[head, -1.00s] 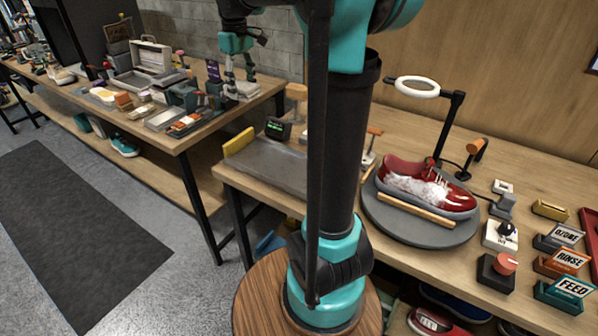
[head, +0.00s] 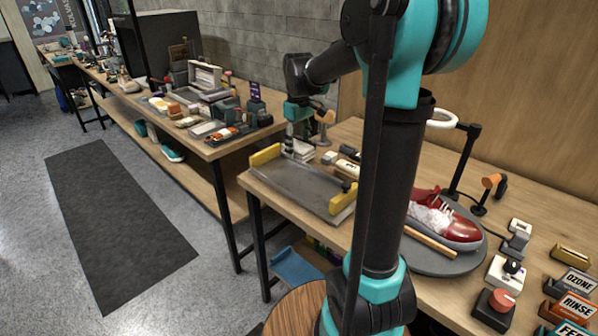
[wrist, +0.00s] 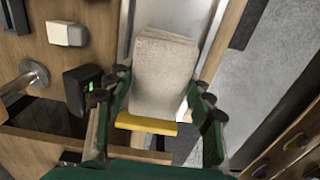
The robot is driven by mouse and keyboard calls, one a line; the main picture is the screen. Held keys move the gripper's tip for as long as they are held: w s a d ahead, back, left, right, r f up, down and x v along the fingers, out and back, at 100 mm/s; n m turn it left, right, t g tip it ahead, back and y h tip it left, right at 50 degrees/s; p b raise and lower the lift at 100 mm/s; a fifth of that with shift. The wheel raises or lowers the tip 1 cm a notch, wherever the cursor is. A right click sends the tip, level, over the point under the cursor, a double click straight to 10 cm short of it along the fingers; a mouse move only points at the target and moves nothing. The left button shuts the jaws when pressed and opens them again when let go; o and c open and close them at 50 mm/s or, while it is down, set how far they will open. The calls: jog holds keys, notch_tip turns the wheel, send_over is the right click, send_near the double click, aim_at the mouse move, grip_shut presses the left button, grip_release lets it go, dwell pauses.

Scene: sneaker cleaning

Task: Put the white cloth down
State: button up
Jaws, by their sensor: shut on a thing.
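The white cloth (wrist: 163,75), a folded pale stack, is between the fingers of my gripper (wrist: 160,95) in the wrist view. My gripper is shut on it. In the head view my gripper (head: 290,138) is at the back edge of the grey tray (head: 290,187), with the cloth (head: 304,151) partly hidden at its fingers. I cannot tell whether the cloth touches the tray or the bench.
The tray has yellow end pieces (head: 265,155). A red sneaker (head: 455,227) with foam sits on a round turntable at right. A crowded side table (head: 205,150) stands at left. My arm column blocks part of the bench. The tray's middle looks clear.

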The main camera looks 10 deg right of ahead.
aim_at(298, 179)
notch_tip(298, 179, down, 9)
jog(key=shift+f, duration=0.15)
dwell(0.4)
jog(key=shift+f, duration=0.15)
jog(key=o, duration=1.2)
jog(key=shift+o, duration=0.2)
notch_tip(298, 179, up, 12)
jog(key=shift+r, duration=0.2)
